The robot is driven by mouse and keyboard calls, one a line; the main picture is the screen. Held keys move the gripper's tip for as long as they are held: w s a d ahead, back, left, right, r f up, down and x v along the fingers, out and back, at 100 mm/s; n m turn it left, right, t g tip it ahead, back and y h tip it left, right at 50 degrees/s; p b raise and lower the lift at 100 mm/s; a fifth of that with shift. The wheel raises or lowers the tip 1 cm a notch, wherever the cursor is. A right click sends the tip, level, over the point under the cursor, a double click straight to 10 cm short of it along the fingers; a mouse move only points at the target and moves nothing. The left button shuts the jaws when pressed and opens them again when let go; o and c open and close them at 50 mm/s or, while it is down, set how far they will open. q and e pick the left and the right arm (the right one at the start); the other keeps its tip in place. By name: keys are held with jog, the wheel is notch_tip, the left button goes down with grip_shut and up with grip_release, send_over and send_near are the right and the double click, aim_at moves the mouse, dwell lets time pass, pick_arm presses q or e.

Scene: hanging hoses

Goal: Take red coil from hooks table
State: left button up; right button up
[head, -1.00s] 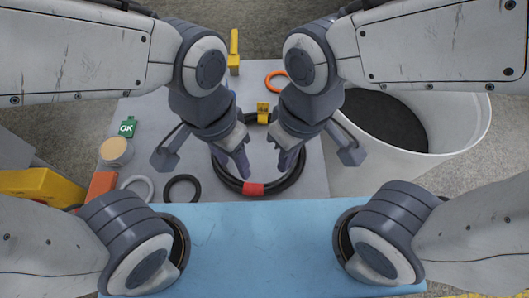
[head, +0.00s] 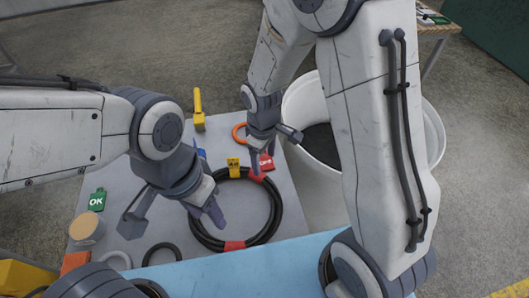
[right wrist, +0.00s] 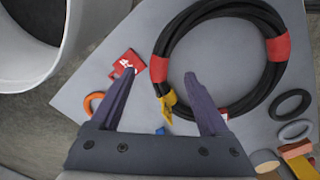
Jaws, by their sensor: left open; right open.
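A black hose coil (head: 276,212) with red bands lies flat on the grey table. It also shows in the right wrist view (right wrist: 247,10). A yellow tag (head: 233,168) is on its far side. A red tag (head: 266,162) lies beside its far edge. My right gripper (head: 258,165) is open at the coil's far right edge. In the right wrist view its spread fingertips (right wrist: 159,73) appear either side of a red band; I cannot tell whether they touch the coil. My left gripper (head: 210,211) is open over the coil's left side and hides part of it.
A green OK tag (head: 97,200), a round tan-topped item (head: 86,229) and a dark ring (head: 162,252) lie left. A white bin (head: 294,108) stands right of the table.

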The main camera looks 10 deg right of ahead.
aim_at(264, 177)
notch_tip(264, 177, down, 10)
jog(key=shift+w+r, duration=0.15)
jog(key=shift+r, duration=0.05)
grip_shut()
dwell(0.4)
dwell(1.0)
dwell(0.5)
jog(key=shift+r, duration=0.1)
dwell(1.6)
